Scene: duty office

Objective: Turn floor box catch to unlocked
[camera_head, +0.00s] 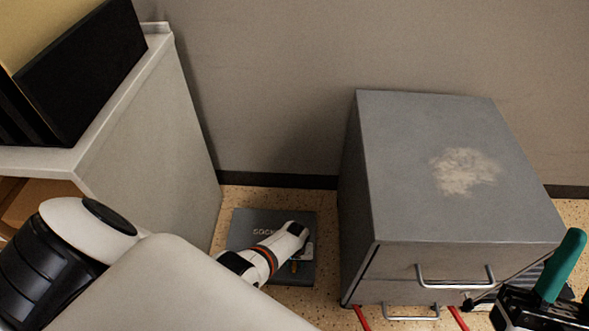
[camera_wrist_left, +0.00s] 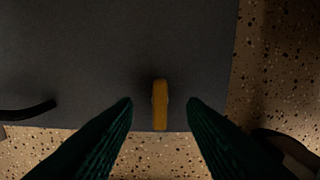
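The floor box (camera_head: 240,230) is a dark grey square plate in the speckled floor, with pale lettering partly covered by my left wrist. Its catch (camera_wrist_left: 160,106) is a narrow orange-yellow bar near the lid's edge, pointing up and down in the left wrist view. A bit of the catch also shows in the head view (camera_head: 294,266). My left gripper (camera_wrist_left: 159,104) is open above the lid, with one green finger on each side of the catch and gaps between. Whether the fingertips touch the lid is unclear. My right gripper (camera_head: 572,275) is at the lower right, fingers apart, partly cut off.
A grey drawer cabinet (camera_head: 420,130) with a worn patch on top stands right of the floor box. A pale shelf unit (camera_head: 165,130) holding dark binders (camera_head: 85,70) stands to the left. The wall (camera_head: 270,90) is behind. Red strips (camera_head: 362,318) lie below the cabinet.

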